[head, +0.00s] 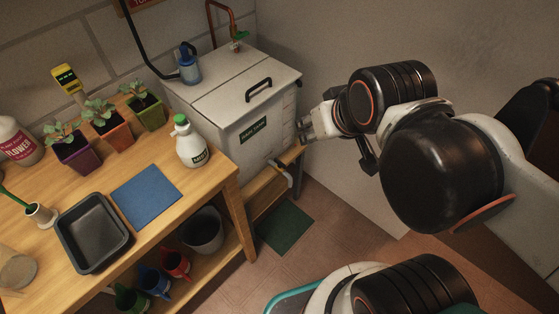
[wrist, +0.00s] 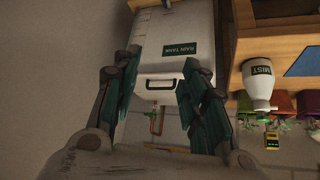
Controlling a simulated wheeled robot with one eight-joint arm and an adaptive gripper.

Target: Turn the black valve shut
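The white rain tank (head: 240,105) stands at the back beside the bench, with a green label on its front. It shows upside down in the wrist view (wrist: 168,35). A pale pipe or spout (head: 284,172) shows low at the tank's front right. I cannot clearly make out a black valve there. A copper pipe (head: 222,8) with a small green-handled tap rises behind the lid. My gripper (head: 306,124) is at the tank's right front side; in the wrist view its fingers (wrist: 150,95) are spread wide with nothing between them.
The wooden bench (head: 170,225) on the left holds potted seedlings, a MIST bottle (head: 191,143), a blue mat (head: 146,196) and a black tray (head: 63,232). A bucket (head: 203,232) stands on its lower shelf. The wall (head: 350,205) is close on the right. A green mat (head: 286,228) lies on the floor.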

